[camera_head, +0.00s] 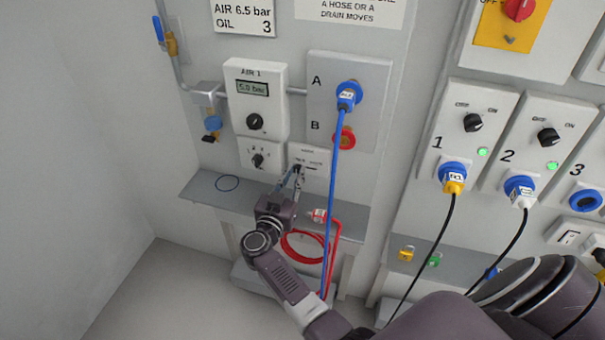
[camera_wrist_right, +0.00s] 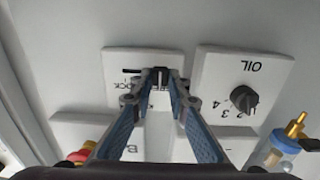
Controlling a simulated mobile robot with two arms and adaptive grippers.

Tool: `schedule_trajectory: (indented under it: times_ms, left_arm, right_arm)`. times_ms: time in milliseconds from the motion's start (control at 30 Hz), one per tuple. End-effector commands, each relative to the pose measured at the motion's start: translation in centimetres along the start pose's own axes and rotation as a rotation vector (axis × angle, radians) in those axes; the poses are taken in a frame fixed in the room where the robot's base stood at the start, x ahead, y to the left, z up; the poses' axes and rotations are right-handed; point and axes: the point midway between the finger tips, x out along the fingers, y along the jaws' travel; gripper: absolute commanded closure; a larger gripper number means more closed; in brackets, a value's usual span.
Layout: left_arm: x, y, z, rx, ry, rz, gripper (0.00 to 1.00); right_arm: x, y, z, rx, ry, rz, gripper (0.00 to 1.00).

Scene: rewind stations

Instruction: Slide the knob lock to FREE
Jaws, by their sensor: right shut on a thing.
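The knob lock is a small white panel (camera_head: 322,157) below the A/B plate, with a dark slot and small lettering. It also shows upside down in the wrist view (camera_wrist_right: 115,60). My right gripper (camera_head: 297,172) reaches up to it. In the wrist view its fingertips (camera_wrist_right: 160,78) are shut on the small dark slider (camera_wrist_right: 160,73). Bare slot shows to the left of the slider there. Lettering like LOCK is beside that bare part; the label by the fingers is partly hidden. My left gripper is not in view.
The OIL dial (camera_wrist_right: 243,98) is close beside the lock panel. A blue hose (camera_head: 333,215) hangs from port A just right of my gripper; a red hose (camera_head: 301,246) is coiled lower.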

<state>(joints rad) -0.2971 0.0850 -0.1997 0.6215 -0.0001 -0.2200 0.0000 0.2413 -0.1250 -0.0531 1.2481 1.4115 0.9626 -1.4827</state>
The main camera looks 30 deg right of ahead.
Motion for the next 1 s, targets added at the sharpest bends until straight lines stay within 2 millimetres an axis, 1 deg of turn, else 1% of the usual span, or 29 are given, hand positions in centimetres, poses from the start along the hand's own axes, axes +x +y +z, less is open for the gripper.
schedule_trajectory:
  times_ms: [33,300,333,500,867,1000]
  left_arm:
    - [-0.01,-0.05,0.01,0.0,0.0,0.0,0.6]
    - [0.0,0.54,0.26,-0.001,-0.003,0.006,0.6]
    - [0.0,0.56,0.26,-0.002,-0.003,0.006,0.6]
    - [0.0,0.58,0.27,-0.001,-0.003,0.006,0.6]
    - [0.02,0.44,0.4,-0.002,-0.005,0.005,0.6]
    - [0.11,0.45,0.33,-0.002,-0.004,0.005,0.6]
  right_arm:
    - [-0.15,-0.62,-0.01,0.0,-0.001,-0.011,1.0]
    - [-0.18,-0.77,-0.04,0.003,-0.001,-0.013,1.0]
    - [-0.18,-0.79,-0.04,0.003,0.0,-0.014,0.84]
    - [-0.18,-0.74,-0.05,0.002,0.0,-0.012,0.67]
    - [-0.12,-0.55,-0.02,0.001,0.0,-0.009,0.67]
    - [-0.07,0.06,0.05,-0.001,0.001,-0.007,0.67]
